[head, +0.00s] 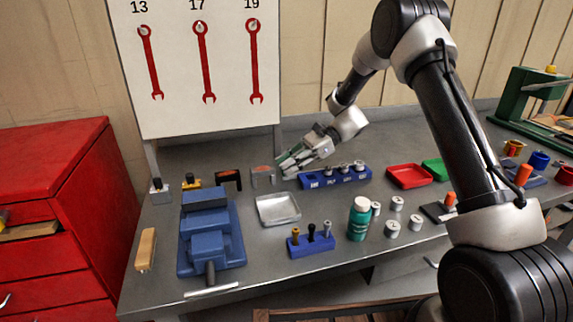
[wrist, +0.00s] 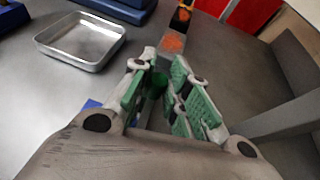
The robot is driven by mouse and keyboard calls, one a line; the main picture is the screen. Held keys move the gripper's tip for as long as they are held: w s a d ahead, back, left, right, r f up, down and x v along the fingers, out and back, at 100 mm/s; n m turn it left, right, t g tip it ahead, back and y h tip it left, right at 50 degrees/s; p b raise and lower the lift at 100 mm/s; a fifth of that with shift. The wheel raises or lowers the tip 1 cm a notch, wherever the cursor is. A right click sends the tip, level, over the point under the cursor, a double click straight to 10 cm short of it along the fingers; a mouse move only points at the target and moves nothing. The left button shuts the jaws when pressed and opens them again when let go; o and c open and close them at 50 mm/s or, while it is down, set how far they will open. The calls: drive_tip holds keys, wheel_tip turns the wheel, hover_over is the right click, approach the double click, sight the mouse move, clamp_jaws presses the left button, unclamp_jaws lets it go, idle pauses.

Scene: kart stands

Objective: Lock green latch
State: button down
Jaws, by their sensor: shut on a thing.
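My gripper (head: 286,162) reaches to the back of the bench, at the right end of a row of small latches. In the wrist view, its green-padded fingers (wrist: 160,80) are closed around a dark green piece (wrist: 153,92), which looks like the green latch. The fingers hide most of it, so its exact position and whether it is locked cannot be told. In the head view the latch is hidden behind my gripper.
A grey latch with an orange top (head: 262,177) stands just left of my gripper; it also shows in the wrist view (wrist: 172,43). A black latch (head: 228,181) is further left. A blue socket holder (head: 337,178) stands right, a metal tray (head: 278,210) in front.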

drive_tip(key=shift+w+d, duration=0.25)
drive_tip(key=shift+d, duration=0.95)
drive_tip(key=c, duration=1.4)
unclamp_jaws()
drive_tip(key=shift+d, duration=0.1)
drive_tip(key=shift+o, duration=0.2)
drive_tip(key=v, duration=1.2)
